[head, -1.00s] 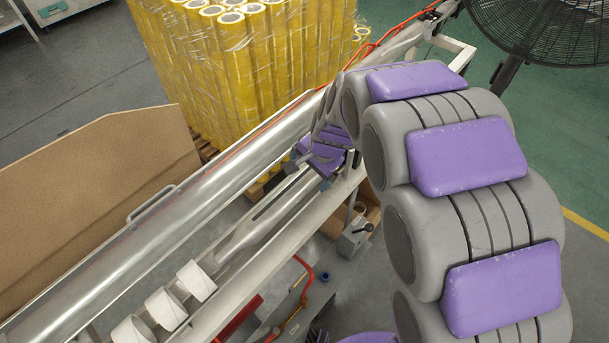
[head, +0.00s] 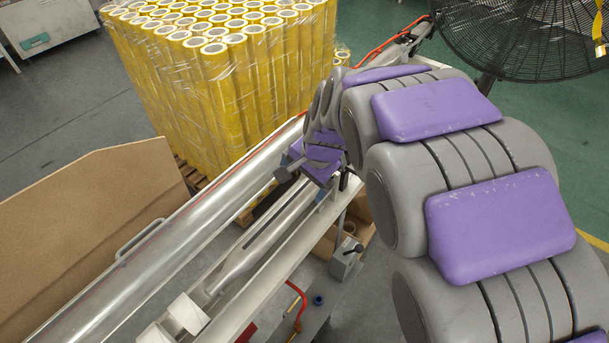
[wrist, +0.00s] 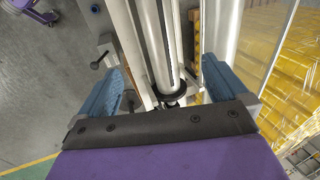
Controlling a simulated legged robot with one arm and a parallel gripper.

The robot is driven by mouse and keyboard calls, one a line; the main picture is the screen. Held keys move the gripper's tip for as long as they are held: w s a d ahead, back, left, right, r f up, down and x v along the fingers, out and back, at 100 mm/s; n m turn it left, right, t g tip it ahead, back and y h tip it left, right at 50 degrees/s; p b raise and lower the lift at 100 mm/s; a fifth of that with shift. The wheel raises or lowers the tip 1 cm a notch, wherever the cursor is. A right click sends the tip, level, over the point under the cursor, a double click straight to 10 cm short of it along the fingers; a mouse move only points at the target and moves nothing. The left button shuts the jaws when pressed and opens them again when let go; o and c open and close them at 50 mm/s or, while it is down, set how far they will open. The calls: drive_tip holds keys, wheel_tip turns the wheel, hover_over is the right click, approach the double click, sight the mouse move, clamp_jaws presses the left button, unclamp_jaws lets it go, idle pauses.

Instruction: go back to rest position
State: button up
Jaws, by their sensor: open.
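My gripper (wrist: 160,95) is open in the wrist view, with its two blue fingers wide apart and nothing between them. Beneath it lies the slotted metal shaft (wrist: 152,40) of the rewinding machine. In the head view my gripper (head: 290,172) is small and partly hidden by my own wrist, above the far part of the same shaft (head: 262,240). I cannot tell the exact gap between them. White tape cores (head: 188,312) sit on the near end of the shaft at the bottom of the head view.
A long metal roller (head: 165,255) runs beside the shaft. Wrapped yellow rolls (head: 230,95) stand on a pallet behind, with a brown board (head: 90,215) at left. A black fan (head: 520,35) stands at upper right. A lever box (head: 346,258) sits beside the frame.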

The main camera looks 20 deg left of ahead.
drive_tip(key=shift+a, duration=0.1)
drive_tip(key=s+d+r+n+g+h, duration=0.2)
drive_tip(key=s+d+n+g+h, duration=0.1)
drive_tip(key=s+d, duration=2.4)
drive_tip(key=shift+s+r+n, duration=0.15)
drive_tip(key=shift+s+n, duration=0.15)
drive_tip(key=shift+n, duration=0.4)
